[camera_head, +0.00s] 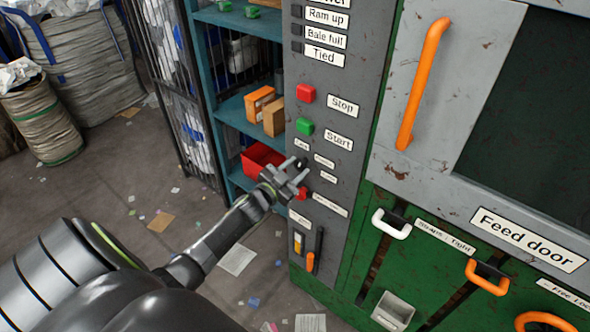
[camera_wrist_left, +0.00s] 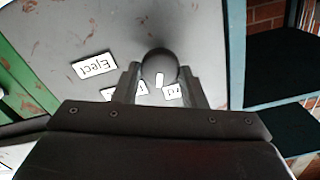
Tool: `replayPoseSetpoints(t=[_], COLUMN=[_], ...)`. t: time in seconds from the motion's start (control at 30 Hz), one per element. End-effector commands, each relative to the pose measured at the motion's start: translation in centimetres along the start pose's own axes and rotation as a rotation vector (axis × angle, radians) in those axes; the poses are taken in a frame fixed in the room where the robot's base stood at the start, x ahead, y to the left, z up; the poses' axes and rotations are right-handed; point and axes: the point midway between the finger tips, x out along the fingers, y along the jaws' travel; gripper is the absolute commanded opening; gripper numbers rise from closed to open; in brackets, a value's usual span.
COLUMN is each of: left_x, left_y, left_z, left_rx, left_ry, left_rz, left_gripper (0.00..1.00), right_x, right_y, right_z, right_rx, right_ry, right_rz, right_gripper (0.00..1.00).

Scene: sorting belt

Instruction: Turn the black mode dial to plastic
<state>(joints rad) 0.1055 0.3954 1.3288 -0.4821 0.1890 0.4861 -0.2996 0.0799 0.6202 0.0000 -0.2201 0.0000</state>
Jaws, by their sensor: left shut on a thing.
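The black mode dial (camera_wrist_left: 158,66) is round with a white pointer mark and sits on the grey control panel (camera_head: 338,90). In the left wrist view it stands between the two fingers of my left gripper (camera_wrist_left: 158,88), which is shut on it. In the head view my left gripper (camera_head: 297,174) reaches the panel below the green Start button and largely hides the dial. Small white labels (camera_head: 324,160) surround the dial; their words are too small or covered to read, so I cannot tell which mode the pointer marks. My right gripper is not in view.
Red Stop (camera_head: 306,93) and green Start (camera_head: 304,126) buttons sit above the dial. A red button (camera_head: 302,194) is close below my gripper. Left of the panel is a teal shelf (camera_head: 236,108) with a red bin (camera_head: 260,162). The green machine with orange handles (camera_head: 423,85) stands right.

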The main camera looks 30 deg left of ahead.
Motion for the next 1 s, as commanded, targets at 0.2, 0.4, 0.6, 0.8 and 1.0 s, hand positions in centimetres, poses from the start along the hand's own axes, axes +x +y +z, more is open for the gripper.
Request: replayPoseSetpoints(t=[0.2,0.4,0.6,0.8,1.0], left_x=[-0.04,-0.04,-0.05,-0.05,-0.06], left_y=[0.12,0.18,0.2,0.21,0.21], left_z=[0.11,0.13,0.14,0.14,0.13], left_rx=[0.191,0.333,0.428,0.476,0.49], left_ry=[0.0,0.0,-0.001,-0.001,-0.001], left_rz=[0.0,0.001,0.001,0.001,0.001], left_gripper=[0.15,0.15,0.15,0.15,0.15], right_x=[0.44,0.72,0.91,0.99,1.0], right_y=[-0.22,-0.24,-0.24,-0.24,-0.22], right_z=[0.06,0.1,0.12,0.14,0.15], right_rx=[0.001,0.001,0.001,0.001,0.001], right_ry=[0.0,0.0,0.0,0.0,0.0], right_rz=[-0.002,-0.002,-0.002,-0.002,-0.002], right_gripper=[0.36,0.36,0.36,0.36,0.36])
